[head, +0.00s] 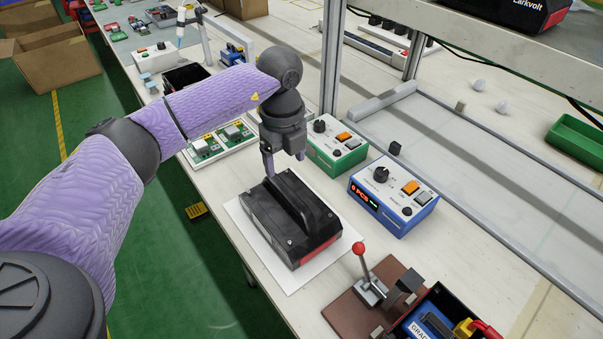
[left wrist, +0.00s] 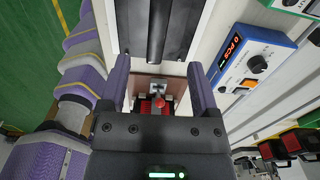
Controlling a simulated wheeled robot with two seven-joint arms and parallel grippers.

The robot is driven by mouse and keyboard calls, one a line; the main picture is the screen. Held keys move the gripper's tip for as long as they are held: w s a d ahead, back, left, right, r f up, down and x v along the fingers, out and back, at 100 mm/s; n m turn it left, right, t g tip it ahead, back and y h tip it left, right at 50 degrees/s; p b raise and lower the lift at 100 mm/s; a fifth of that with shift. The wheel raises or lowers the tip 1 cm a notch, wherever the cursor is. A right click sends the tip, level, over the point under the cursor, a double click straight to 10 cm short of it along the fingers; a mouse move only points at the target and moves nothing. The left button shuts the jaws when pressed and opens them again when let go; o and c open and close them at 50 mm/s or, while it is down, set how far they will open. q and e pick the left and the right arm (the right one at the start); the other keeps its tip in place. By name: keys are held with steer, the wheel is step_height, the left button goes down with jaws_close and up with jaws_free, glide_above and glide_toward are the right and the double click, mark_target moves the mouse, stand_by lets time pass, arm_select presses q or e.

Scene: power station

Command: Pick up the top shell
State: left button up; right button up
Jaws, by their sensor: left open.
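The black shell (head: 291,217) with a raised carry handle and red end panels sits on a white mat (head: 258,240) on the bench. In the left wrist view the black shell (left wrist: 183,28) fills the top middle, with its handle running up the picture. My left gripper (head: 283,163) is above the far left end of the shell, pointing down, open and empty. In the left wrist view its two fingers (left wrist: 158,72) are spread apart, with nothing between them. Whether the shell is a separate part from what lies below it cannot be told. My right gripper is not in view.
A blue counter box (head: 393,195) and a green box (head: 337,144) stand right of the shell. A red-knobbed lever clamp (head: 371,286) on a brown plate is in front, beside a dark bin (head: 445,312). A metal post (head: 333,60) rises behind.

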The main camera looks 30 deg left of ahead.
mark_target(287, 192)
arm_select(q)
steer(key=shift+a+f, duration=0.1)
steer(key=shift+f, duration=0.25)
steer(key=f+b, duration=0.2)
steer(key=f, duration=0.2)
steer(key=f+b, duration=0.1)
steer(key=f, duration=0.4)
steer(key=shift+s+d+b, duration=0.2)
steer(key=shift+b, duration=0.2)
steer(key=c, duration=0.4)
jaws_close()
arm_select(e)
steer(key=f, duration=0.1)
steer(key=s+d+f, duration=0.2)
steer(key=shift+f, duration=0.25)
